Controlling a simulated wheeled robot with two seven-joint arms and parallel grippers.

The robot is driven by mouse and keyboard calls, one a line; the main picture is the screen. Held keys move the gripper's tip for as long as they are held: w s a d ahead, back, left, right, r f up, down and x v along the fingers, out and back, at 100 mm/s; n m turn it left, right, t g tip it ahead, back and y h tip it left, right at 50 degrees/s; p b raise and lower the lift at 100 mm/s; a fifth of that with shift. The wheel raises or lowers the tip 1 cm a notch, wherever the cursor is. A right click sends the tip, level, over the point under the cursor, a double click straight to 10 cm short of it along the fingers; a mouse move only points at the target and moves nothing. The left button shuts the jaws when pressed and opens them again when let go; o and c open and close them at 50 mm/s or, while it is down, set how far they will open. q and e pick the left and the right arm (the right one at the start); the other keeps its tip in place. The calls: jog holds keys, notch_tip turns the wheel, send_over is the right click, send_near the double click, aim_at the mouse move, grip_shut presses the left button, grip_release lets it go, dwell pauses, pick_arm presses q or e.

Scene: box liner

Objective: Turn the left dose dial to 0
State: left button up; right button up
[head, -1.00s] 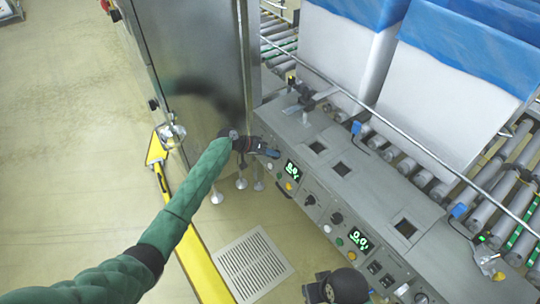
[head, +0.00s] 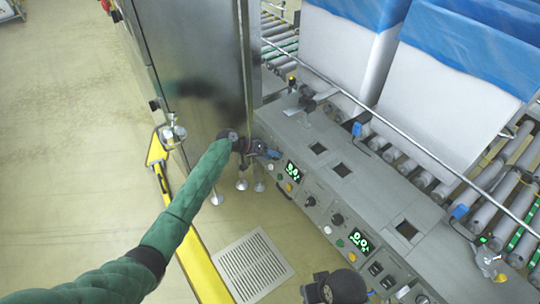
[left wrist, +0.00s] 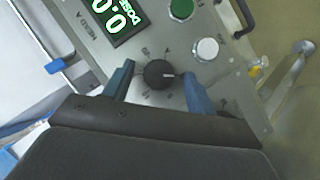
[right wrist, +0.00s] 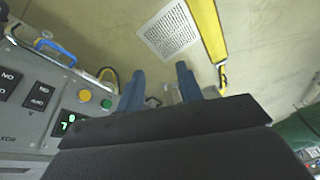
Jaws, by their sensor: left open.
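The left dose dial (left wrist: 158,74) is a round black knob with a white mark pointing right in the left wrist view. Small scale marks ring it. A green-lit display (left wrist: 115,12) beside it reads 0.0, with HEAD A printed near. My left gripper (left wrist: 157,86) is open, with one finger on each side of the knob; I cannot tell whether they touch it. In the head view my left gripper (head: 270,153) is at the panel's left end and hides the dial. My right gripper (right wrist: 160,80) is open and empty near the panel's front.
The grey control panel (head: 375,195) carries more knobs, buttons and a second green display (head: 361,240). A tall steel cabinet (head: 195,70) stands close by my left arm. Rollers and lined boxes (head: 445,100) lie behind a rail. A yellow bar (head: 205,275) and floor grate (head: 254,265) are in front.

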pick_arm(q)
jog(key=b+v, duration=0.1)
jog(key=v, duration=0.7)
pick_arm(e)
jog(key=shift+w+a+f+t+y, duration=0.2)
jog(key=shift+a+f+t+y, duration=0.1)
jog(key=shift+a+f, duration=0.65)
jog(key=shift+d, duration=0.1)
